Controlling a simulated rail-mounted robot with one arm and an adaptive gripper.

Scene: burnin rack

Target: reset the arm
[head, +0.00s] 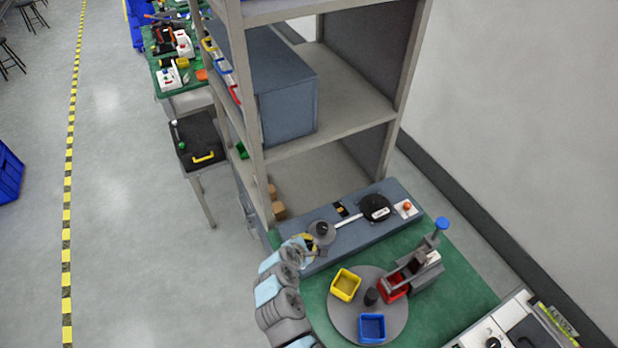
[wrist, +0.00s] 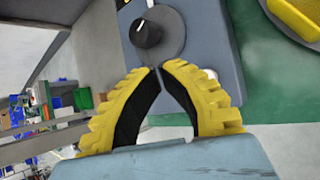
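My arm rises from the bottom of the head view at the left edge of the green bench (head: 455,290). My gripper (head: 305,243) is at the bench's back left, beside a round grey dial with a knob (head: 321,232). In the wrist view, my gripper (wrist: 158,69) has yellow ribbed fingers with black pads. Their tips meet, with nothing seen between them. The dial's dark knob (wrist: 148,34) shows just beyond the tips; whether they touch the dial I cannot tell.
A turntable (head: 345,318) carries a yellow bin (head: 345,285), a blue bin (head: 371,328) and a red bin (head: 393,289). A grey device with a blue knob (head: 442,223) stands to the right. A tall shelf rack (head: 335,90) stands behind. Open floor lies left.

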